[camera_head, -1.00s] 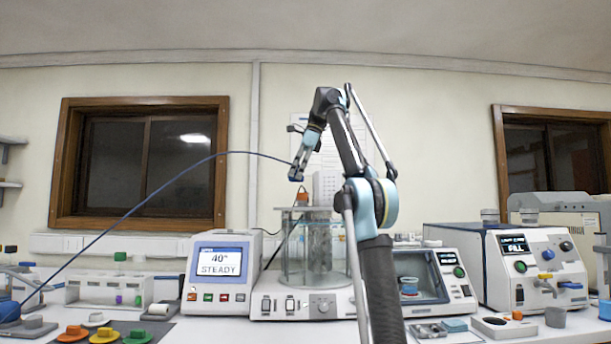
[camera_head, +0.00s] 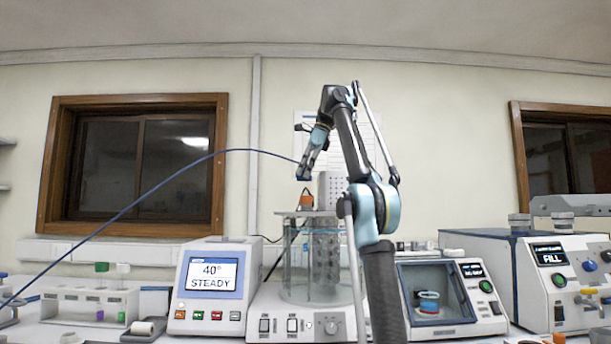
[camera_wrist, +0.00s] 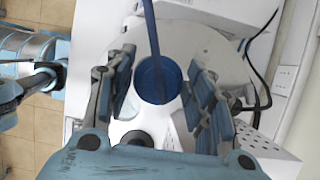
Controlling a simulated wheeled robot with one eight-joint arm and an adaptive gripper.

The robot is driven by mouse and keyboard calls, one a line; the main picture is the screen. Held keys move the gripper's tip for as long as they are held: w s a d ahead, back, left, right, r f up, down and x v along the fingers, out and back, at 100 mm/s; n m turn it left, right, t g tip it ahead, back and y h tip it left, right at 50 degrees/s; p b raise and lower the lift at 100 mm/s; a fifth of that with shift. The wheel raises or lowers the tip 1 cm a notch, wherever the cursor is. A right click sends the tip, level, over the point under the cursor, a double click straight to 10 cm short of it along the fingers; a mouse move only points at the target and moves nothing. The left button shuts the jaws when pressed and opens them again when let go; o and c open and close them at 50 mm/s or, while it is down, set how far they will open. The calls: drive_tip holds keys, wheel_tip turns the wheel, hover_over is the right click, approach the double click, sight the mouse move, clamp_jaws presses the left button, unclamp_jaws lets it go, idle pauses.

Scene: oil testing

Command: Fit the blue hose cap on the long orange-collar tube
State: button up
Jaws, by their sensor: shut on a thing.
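The blue hose cap (camera_head: 304,177) is in my gripper (camera_head: 307,168), above the glass bath. In the wrist view the round blue cap (camera_wrist: 158,84) sits between the two fingers of my gripper (camera_wrist: 162,92), and its blue hose (camera_wrist: 152,30) runs to the top edge. In the head view the hose (camera_head: 215,152) arcs down to the left. The long orange-collar tube shows by its orange collar (camera_head: 306,202) above the bath lid, just under the cap with a small gap in the head view. Its lower part is hard to make out, and the wrist view does not show the collar.
The glass bath (camera_head: 296,262) stands on its white base behind my arm. A monitor unit reading 40° STEADY (camera_head: 212,286) is to its left, with a tube rack (camera_head: 90,304) further left. A windowed machine (camera_head: 448,294) and a FILL machine (camera_head: 545,265) stand right.

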drive_tip(key=shift+d+f, duration=0.15)
drive_tip(key=shift+f, duration=0.4)
drive_tip(key=shift+d+f, duration=0.15)
drive_tip(key=shift+f, duration=1.95)
drive_tip(key=shift+f, duration=0.55)
drive_tip(key=o, duration=0.7)
drive_tip(key=shift+c, duration=0.2)
